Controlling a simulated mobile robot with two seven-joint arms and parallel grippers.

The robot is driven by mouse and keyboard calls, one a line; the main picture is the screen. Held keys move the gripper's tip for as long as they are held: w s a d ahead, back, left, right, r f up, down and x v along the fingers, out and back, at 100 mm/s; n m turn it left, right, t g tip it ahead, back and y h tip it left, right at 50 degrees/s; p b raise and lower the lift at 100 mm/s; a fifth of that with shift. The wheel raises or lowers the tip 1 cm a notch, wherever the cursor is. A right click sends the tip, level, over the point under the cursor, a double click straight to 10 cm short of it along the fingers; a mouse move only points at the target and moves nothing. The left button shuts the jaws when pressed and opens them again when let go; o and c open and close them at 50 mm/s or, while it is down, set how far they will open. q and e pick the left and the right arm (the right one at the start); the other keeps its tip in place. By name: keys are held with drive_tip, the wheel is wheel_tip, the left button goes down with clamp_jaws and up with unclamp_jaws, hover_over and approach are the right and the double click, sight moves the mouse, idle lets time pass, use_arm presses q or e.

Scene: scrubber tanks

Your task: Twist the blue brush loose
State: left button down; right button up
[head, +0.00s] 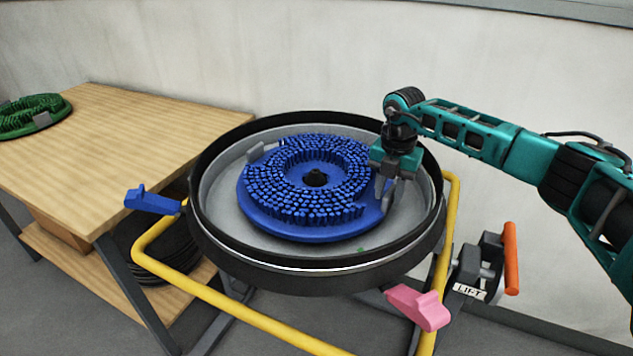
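The blue brush (300,226) is a round disc with a ring of blue bristles and a dark hub at its centre. It sits bristles up inside a round grey pan with a black rim (222,245). My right gripper (385,196) reaches in from the right and points down at the brush's right edge. Its grey fingers are at the edge, beside a part of the disc. Whether they are closed on anything cannot be made out. A grey tab (262,152) stands at the brush's upper left. My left gripper is not in view.
A wooden table (150,128) at the left holds a green brush (30,115). A yellow tube frame (240,319) surrounds the pan. A blue lever (152,201), a pink lever (418,307) and an orange-handled LIFT crank (510,258) stick out around it. A wall stands behind.

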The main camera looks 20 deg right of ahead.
drive_tip(key=shift+o, duration=1.1)
drive_tip(key=shift+s+f, duration=0.2)
drive_tip(key=shift+f, duration=0.05)
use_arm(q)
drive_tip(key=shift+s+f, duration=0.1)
use_arm(e)
drive_tip(key=shift+w+r, duration=0.1)
wheel_tip(320, 180, up, 3)
drive_tip(key=shift+w+f, duration=0.1)
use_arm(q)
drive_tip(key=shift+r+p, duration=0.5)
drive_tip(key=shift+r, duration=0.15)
use_arm(e)
wheel_tip(320, 180, up, 10)
drive_tip(key=shift+r, duration=0.25)
